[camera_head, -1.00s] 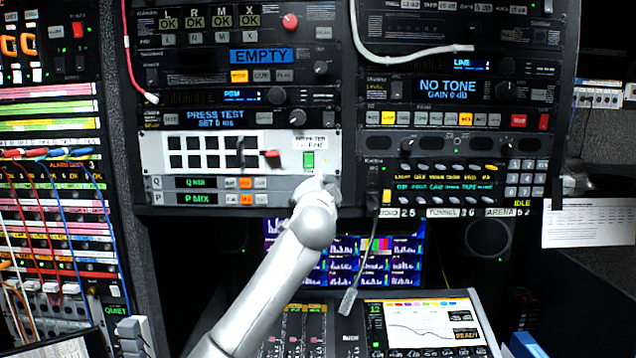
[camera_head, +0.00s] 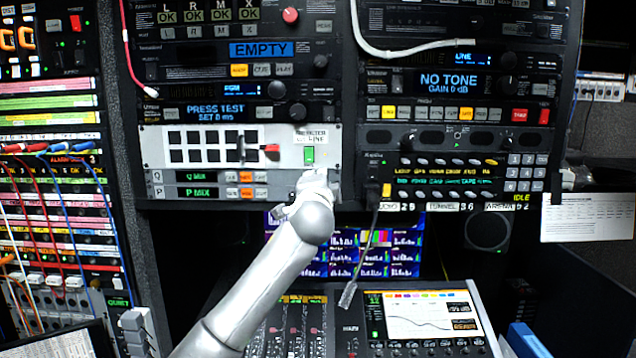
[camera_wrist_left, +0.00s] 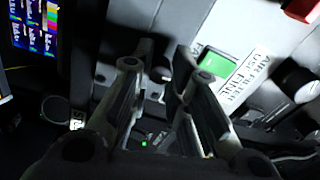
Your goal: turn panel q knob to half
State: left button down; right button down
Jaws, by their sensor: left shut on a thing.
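Panel Q (camera_head: 157,177) is a thin grey rack strip with a Q label, a green display and an orange button, in the head view just below the white panel. My left gripper (camera_head: 318,178) is at the right end of this strip and covers it there. The panel Q knob is hidden behind my gripper in the head view. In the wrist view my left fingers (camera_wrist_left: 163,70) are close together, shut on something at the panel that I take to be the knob. The knob's pointer and angle cannot be seen. My right gripper is in neither view.
Panel P (camera_head: 157,193) lies directly below panel Q. The white panel above has a red lever (camera_head: 271,149) and a green switch (camera_head: 309,156), close to my gripper. A loose grey cable (camera_head: 362,250) hangs to the right. A console (camera_head: 420,318) is below.

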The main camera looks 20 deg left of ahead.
pick_arm(q)
jog(key=shift+f, duration=0.35)
jog(key=c, duration=1.4)
grip_release()
jog(key=shift+r, duration=0.1)
jog(key=shift+o, duration=0.3)
jog(key=shift+r, duration=0.1)
jog(key=v, duration=1.2)
